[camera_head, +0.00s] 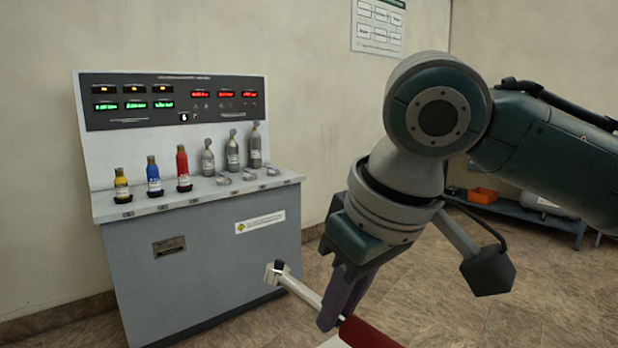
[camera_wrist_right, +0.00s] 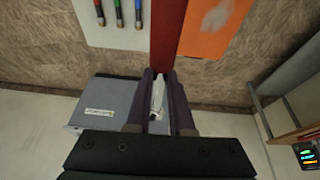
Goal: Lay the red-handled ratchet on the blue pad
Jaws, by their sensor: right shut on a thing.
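The ratchet (camera_head: 305,291) has a silver head and shaft and a red handle, whose near end runs out of the bottom of the head view. My right gripper (camera_head: 337,315) is shut on the ratchet around the shaft near the handle and holds it in the air, tilted. In the right wrist view the ratchet's red handle (camera_wrist_right: 168,38) runs up from between the purple fingers of the right gripper (camera_wrist_right: 162,80). The silver part shows between them. I see no blue pad in either view. My left gripper is not in view.
A grey console (camera_head: 205,265) with gauges and small bottles stands by the wall. In the right wrist view, a white surface (camera_wrist_right: 118,40) bears several coloured tools, and an orange patch (camera_wrist_right: 208,38) lies beside the handle. A low blue rack (camera_head: 545,225) stands at right.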

